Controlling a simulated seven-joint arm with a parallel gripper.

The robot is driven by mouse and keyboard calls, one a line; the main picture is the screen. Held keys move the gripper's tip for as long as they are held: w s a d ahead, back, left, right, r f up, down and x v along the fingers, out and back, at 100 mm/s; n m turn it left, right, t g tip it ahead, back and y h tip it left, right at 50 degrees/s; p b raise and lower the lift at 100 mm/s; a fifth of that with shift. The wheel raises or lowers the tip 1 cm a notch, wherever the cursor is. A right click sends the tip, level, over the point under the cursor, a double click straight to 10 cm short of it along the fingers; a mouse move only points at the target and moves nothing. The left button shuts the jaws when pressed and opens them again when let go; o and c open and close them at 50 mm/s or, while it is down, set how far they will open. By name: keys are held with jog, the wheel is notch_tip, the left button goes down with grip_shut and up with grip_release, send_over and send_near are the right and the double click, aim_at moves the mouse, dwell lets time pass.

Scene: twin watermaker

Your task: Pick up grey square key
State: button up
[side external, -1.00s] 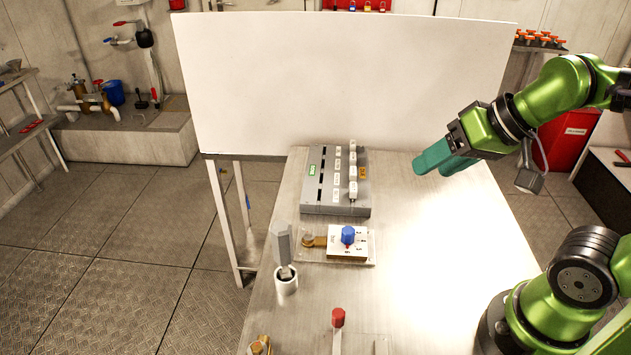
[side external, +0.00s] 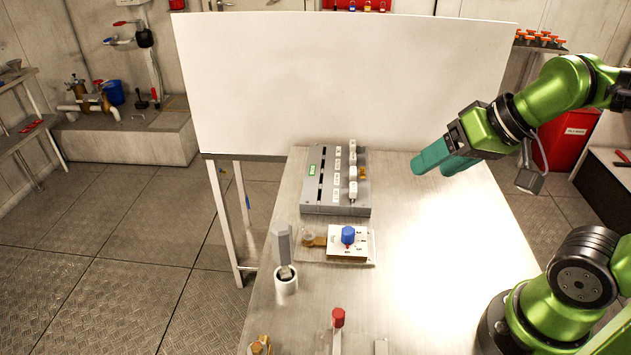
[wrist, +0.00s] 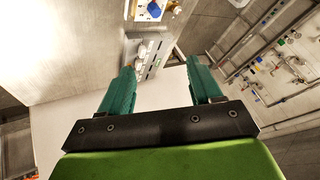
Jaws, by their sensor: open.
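The grey square key (side external: 283,246) stands upright in a white round holder (side external: 286,283) on the left side of the table in the side view. My gripper (side external: 430,166) is raised over the right part of the table, far from the key and empty. In the wrist view my gripper (wrist: 163,92) shows its two teal fingers spread wide with nothing between them. I cannot make out the key in the wrist view.
A grey panel with white switches (side external: 320,190) sits at the back of the table. A white plate with a blue knob (side external: 348,236) is right of the key. A red-topped handle (side external: 338,318) stands in front. A large white board (side external: 340,85) closes off the back. The table's right side is clear.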

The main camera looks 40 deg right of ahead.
jog(key=n+g+h, duration=0.2)
jog(key=n+g, duration=0.4)
jog(key=g, duration=0.1)
send_over(283, 246)
jog(key=d, duration=0.2)
jog(key=shift+w+a+f, duration=0.1)
jog(key=shift+w+f, duration=0.2)
jog(key=shift+f, duration=0.05)
notch_tip(283, 246, down, 9)
jog(key=shift+w+a+r, duration=0.1)
jog(key=shift+a+r, duration=0.05)
jog(key=shift+w+a+f, duration=0.1)
jog(key=shift+a+f, duration=0.1)
jog(key=shift+f, duration=1.3)
jog(key=shift+w+a+f, duration=0.1)
jog(key=shift+a+f, duration=0.05)
jog(key=shift+f, duration=1.35)
